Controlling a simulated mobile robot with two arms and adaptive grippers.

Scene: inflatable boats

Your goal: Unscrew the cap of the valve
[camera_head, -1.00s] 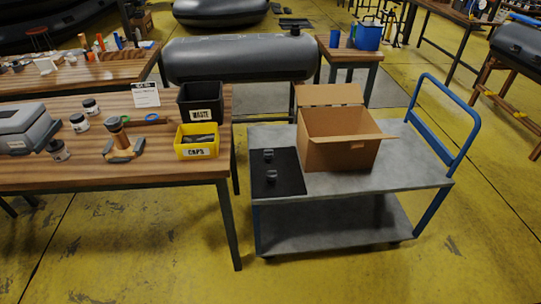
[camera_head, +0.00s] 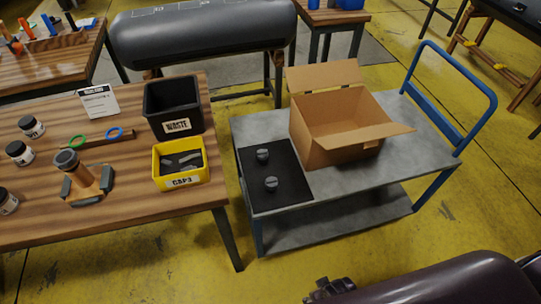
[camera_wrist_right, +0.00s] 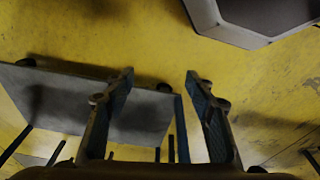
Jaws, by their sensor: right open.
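Two small grey valve-like pieces stand apart on a black mat (camera_head: 290,200) on the cart, one farther back (camera_head: 262,155) and one nearer (camera_head: 271,184). A brown upright fixture with a grey round top (camera_head: 78,172) stands on the wooden table; I cannot tell whether its top is a valve cap. A yellow bin marked CAPS (camera_head: 181,181) holds dark pieces. My right gripper (camera_wrist_right: 159,75) is open and empty in the wrist view, over the floor and cart. Part of the right arm shows at the bottom right of the head view, away from the mat. My left gripper is not in view.
A black WASTE bin (camera_head: 173,125) stands behind the yellow bin. An open cardboard box (camera_head: 340,142) stands on the cart (camera_head: 255,125) beside the mat. The blue cart handle (camera_head: 478,80) rises on the right. A grey inflatable tube (camera_head: 205,35) lies behind the table.

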